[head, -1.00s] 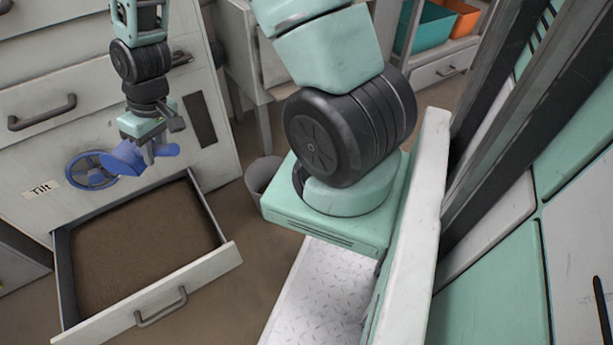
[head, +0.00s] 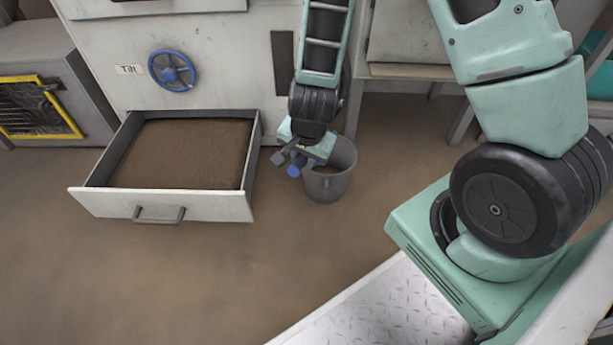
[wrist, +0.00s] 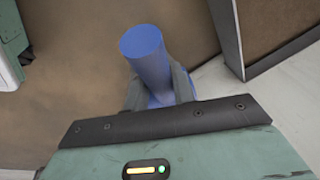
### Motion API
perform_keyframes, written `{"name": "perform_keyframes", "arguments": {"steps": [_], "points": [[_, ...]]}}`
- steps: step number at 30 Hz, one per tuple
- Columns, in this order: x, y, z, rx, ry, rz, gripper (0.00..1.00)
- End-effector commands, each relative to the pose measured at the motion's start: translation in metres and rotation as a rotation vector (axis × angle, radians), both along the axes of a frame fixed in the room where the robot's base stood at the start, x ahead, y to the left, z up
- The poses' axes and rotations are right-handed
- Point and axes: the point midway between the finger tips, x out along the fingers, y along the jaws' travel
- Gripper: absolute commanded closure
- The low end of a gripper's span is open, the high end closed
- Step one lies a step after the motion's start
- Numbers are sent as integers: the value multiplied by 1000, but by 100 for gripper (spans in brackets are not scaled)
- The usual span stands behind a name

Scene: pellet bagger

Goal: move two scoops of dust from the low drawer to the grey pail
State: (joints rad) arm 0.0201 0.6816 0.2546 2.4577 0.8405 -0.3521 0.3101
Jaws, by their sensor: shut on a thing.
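The low drawer (head: 160,204) is pulled open at the left in the head view, with brown dust (head: 185,150) across its floor. The grey pail (head: 328,187) stands on the floor to the right of the drawer. My gripper (head: 296,158) is at the pail's left rim, over its upper left part in the picture. It is shut on a blue scoop (head: 293,171). In the wrist view the scoop's round handle (wrist: 147,55) sticks out between the fingers. The scoop's bowl is mostly hidden, and I cannot tell its load. The pail's inside is partly covered by my gripper.
A blue handwheel (head: 172,70) and a "Tilt" label (head: 129,70) are on the cabinet front above the drawer. A grey box with a yellow-framed grille (head: 38,108) stands at the left. Open brown floor (head: 230,260) lies in front of the drawer and pail.

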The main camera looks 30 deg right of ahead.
Motion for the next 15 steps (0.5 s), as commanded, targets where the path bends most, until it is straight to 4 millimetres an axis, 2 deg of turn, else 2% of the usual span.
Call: {"name": "perform_keyframes", "arguments": {"steps": [1,5,15], "points": [[-3,-1,-10,0,0,-30,100],[-5,-4,-11,10,6,-76,100],[12,-31,14,193,134,-84,100]]}}
